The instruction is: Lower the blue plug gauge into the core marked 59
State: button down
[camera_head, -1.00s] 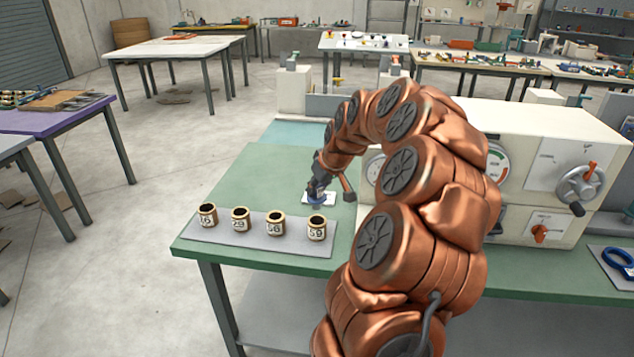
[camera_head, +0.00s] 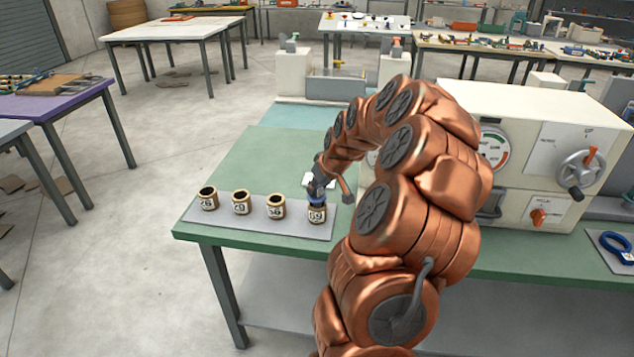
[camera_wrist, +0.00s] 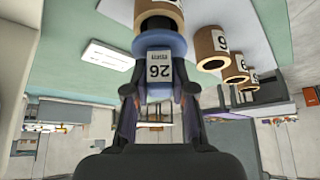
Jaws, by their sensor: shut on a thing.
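The blue plug gauge (camera_head: 316,196) is held upright in my gripper (camera_head: 318,184), directly over the core marked 59 (camera_head: 317,214). In the wrist view the gauge (camera_wrist: 152,45) is a wide blue collar with a white number label facing the camera, and both fingers of my gripper (camera_wrist: 158,90) close on its sides. A dark part beyond the collar meets the mouth of the tan core (camera_wrist: 158,8). I cannot tell how far, if at all, it is inside. The core stands at the right end of its row.
Several more tan cores stand to the left, the nearest being one marked 56 (camera_head: 276,207), on a grey plate (camera_head: 255,226) at the green table's front. A white card (camera_head: 312,181) lies behind. The cream machine (camera_head: 535,150) stands to the right.

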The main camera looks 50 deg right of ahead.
jog(key=shift+f+b, duration=0.85)
jog(key=c, duration=0.9)
grip_release()
